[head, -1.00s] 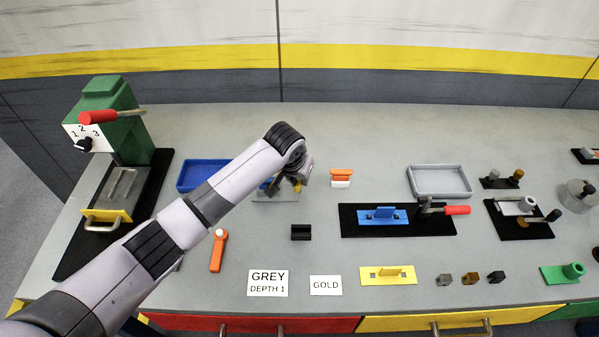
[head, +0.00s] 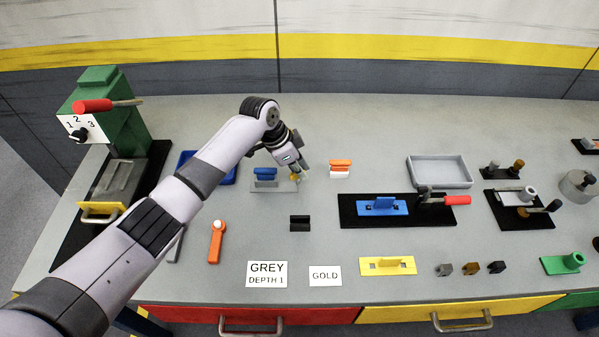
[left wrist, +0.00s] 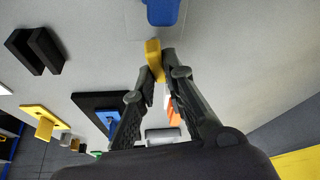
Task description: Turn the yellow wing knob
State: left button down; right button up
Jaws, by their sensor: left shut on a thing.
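The yellow wing knob (head: 295,178) stands at the right end of a small grey plate (head: 270,188), mostly hidden by my fingers in the head view. My left gripper (head: 299,174) reaches down to it from above and behind. In the left wrist view, the knob's yellow wing (left wrist: 153,58) is between the fingertips of the left gripper (left wrist: 160,66), which is shut on it. A blue block (head: 265,174) stands beside the knob on the same plate; it also shows at the top of the left wrist view (left wrist: 163,10). My right gripper is not in view.
An orange and white block (head: 340,167) stands right of the plate, and a black block (head: 300,223) in front of it. A blue tray (head: 190,160) lies behind my left arm. A green press (head: 115,110) stands far left, a grey tray (head: 440,172) to the right.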

pick_arm(q)
jog(key=shift+m+g+b, duration=0.6)
jog(key=shift+m+b, duration=0.45)
jog(key=shift+m, duration=0.45)
jog(key=c, duration=1.6)
grip_release()
jog(key=shift+c, duration=0.2)
jog(key=v, duration=1.2)
